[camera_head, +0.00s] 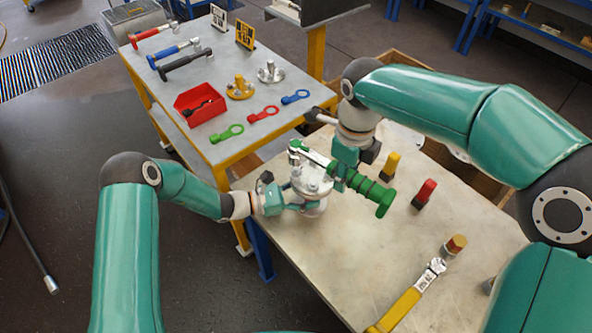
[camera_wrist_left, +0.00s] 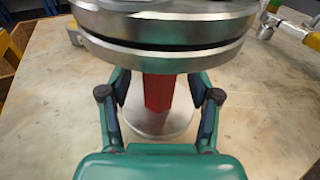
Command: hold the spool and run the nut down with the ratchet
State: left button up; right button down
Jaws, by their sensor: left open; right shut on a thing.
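The spool is a pale metal flanged piece on the near table; its flange (camera_head: 312,182) shows in the head view. In the left wrist view I see its stacked steel flanges (camera_wrist_left: 165,40), red neck (camera_wrist_left: 158,92) and round base (camera_wrist_left: 160,122). My left gripper (camera_wrist_left: 160,88) is open, its fingers on either side of the red neck, with gaps visible. It also shows low at the spool's left in the head view (camera_head: 287,206). My right gripper (camera_head: 342,172) is shut on the green-handled ratchet (camera_head: 368,189), whose head is over the flange's far-left edge. I cannot make out the nut.
A yellow-handled wrench (camera_head: 405,300) lies at the front.

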pick_arm(q)
jog(key=v, duration=1.1)
jog(key=shift+w+a, duration=0.1)
jog(key=shift+a, duration=0.35)
jog(key=shift+s, duration=0.2)
jog(key=shift+f, duration=0.1)
